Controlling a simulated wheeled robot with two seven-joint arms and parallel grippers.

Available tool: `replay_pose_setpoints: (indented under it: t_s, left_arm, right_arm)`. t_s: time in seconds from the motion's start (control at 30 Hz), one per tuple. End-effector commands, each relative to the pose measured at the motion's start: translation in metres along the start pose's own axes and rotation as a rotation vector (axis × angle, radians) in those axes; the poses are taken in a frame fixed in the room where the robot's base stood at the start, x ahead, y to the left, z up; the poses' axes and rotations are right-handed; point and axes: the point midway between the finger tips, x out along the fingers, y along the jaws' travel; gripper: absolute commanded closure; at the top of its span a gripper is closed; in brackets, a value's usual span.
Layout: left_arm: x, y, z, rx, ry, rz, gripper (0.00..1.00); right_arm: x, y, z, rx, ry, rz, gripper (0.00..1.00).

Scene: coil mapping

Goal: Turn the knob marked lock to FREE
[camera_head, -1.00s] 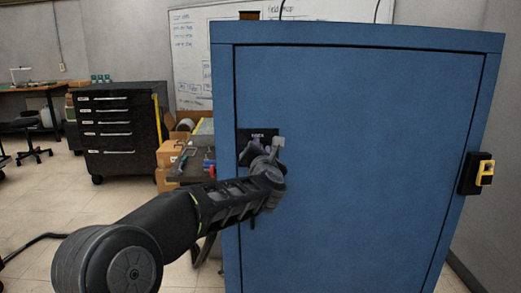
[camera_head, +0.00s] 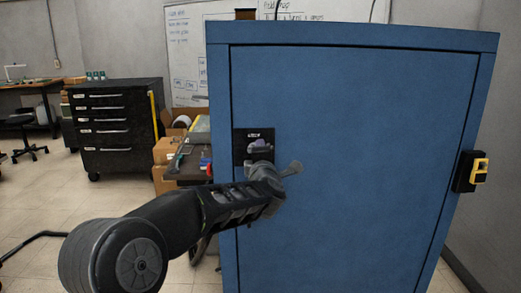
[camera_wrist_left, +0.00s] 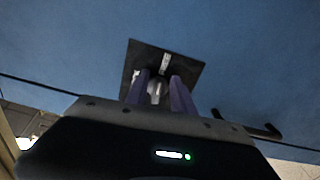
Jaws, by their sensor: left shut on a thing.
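The knob sits on a black square plate (camera_head: 240,148) with a small pale label, near the left edge of the blue cabinet door (camera_head: 350,150). In the left wrist view the plate (camera_wrist_left: 190,72) is ahead, and the pale grey knob (camera_wrist_left: 155,92) shows between two purple fingers. My left gripper (camera_wrist_left: 158,82) is shut on the knob. In the head view my left gripper (camera_head: 261,146) is at the plate, its wrist covering the plate's lower part. The label's words and the knob's setting are too small to read. My right gripper is not in view.
A black bar handle (camera_wrist_left: 248,127) stands out from the door near the plate. A yellow and black device (camera_head: 471,171) is on the cabinet's right edge. A black drawer chest (camera_head: 115,125) and cardboard boxes (camera_head: 165,150) stand to the left. Open floor lies at the front left.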

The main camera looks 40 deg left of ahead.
Motion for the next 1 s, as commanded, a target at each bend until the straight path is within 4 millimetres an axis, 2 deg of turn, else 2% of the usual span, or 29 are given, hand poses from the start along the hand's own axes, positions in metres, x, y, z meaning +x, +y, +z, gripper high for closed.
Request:
replay_pose_setpoints:
  t_s: [0.23, 0.67, 0.7, 0.77, 1.0]
  left_arm:
    - [0.0000, -0.0017, 0.0002, 0.080, 0.000, 0.000, 1.00]
    - [0.0000, -0.0023, 0.0001, 0.092, 0.000, -0.001, 1.00]
    - [0.0000, -0.0023, 0.0001, 0.091, -0.001, -0.001, 0.69]
    - [0.0000, -0.0022, 0.0001, 0.091, 0.000, -0.001, 0.66]
    - [-0.0005, -0.0020, 0.0000, 0.090, 0.000, 0.000, 0.66]
  right_arm:
    - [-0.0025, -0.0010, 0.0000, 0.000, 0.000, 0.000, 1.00]
    - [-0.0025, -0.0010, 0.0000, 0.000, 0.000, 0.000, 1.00]
    - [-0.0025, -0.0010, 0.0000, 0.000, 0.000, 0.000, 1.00]
    - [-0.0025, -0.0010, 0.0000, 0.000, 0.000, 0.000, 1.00]
    - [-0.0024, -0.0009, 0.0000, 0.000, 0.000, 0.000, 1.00]
